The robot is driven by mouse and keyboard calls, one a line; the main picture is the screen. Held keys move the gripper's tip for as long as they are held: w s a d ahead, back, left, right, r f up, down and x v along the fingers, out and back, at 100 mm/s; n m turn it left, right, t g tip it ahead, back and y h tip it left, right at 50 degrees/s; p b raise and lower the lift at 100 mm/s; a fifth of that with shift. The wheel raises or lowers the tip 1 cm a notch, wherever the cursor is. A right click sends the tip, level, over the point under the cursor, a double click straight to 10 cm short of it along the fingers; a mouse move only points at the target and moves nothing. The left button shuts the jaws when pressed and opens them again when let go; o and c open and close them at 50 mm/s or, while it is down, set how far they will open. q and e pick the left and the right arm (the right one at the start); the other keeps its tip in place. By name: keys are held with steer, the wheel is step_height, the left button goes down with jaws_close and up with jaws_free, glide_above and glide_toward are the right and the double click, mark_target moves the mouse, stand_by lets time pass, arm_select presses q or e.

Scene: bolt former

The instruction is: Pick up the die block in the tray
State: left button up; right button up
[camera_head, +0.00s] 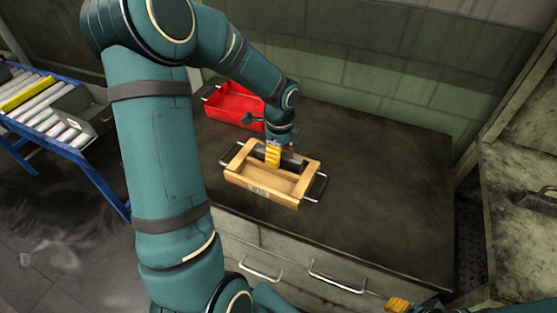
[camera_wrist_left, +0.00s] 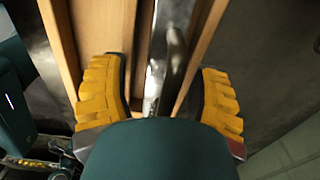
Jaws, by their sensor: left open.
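The wooden tray (camera_head: 262,188) with metal handles at its ends lies on the dark worktop. A dark grey block, seemingly the die block (camera_head: 291,161), sits in the tray's far part, partly hidden by my left gripper (camera_head: 273,156). In the left wrist view a shiny metal surface, seemingly the same block (camera_wrist_left: 172,45), shows between wooden strips of the tray (camera_wrist_left: 108,28). My left gripper (camera_wrist_left: 160,98) is open, its yellow fingers spread either side of the metal; I cannot tell if they touch it. My right gripper (camera_head: 398,304) shows only in part at the bottom edge.
A red bin (camera_head: 232,103) stands behind the tray on the worktop (camera_head: 385,190). The worktop right of the tray is clear. Drawers with handles (camera_head: 337,278) are below. A blue-framed roller conveyor (camera_head: 75,150) stands at left, a shelf (camera_head: 520,220) at right.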

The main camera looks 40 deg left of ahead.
arm_select(q)
steer(key=shift+f, duration=0.5)
jaws_close()
steer(key=shift+r, duration=0.2)
